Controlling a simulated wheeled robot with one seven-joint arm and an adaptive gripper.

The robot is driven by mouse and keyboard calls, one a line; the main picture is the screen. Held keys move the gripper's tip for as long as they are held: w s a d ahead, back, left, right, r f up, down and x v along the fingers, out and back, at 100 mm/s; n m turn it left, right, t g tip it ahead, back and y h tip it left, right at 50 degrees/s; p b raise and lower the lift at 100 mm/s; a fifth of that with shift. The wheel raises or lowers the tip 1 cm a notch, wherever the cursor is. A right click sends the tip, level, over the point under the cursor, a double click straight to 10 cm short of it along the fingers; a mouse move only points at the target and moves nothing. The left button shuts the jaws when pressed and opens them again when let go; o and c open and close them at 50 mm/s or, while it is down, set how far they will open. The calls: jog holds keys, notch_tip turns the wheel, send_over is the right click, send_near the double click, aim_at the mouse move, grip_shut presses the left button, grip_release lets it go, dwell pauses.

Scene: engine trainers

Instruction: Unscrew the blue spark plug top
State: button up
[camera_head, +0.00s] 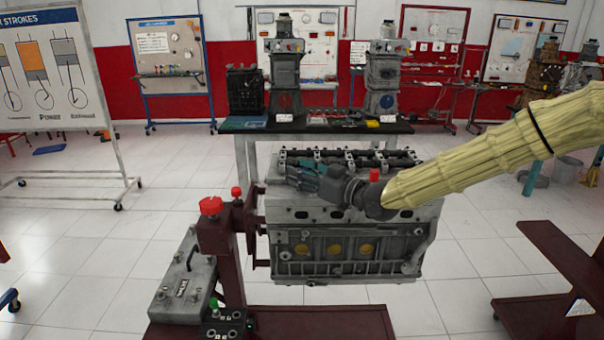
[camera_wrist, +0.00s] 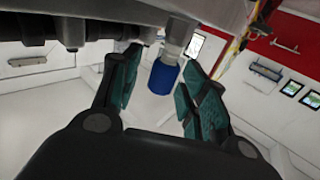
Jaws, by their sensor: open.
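The blue spark plug top (camera_wrist: 164,79) shows in the wrist view as a short blue cylinder below a grey metal fitting (camera_wrist: 179,38). My gripper (camera_wrist: 162,70) is open, with one teal-padded finger on each side of the blue top. A gap shows between the blue top and each finger; I cannot tell the depth between them. In the head view my gripper (camera_head: 298,176) is over the top left of the engine block (camera_head: 340,245). The blue top cannot be made out in the head view.
A dark red stand (camera_head: 228,255) with a red knob (camera_head: 210,205) and a grey box (camera_head: 180,285) is left of the engine. A dark table (camera_head: 320,127) with engine models stands behind. Another dark red stand (camera_head: 545,315) is at right. Open tiled floor lies left.

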jog(key=v, duration=1.2)
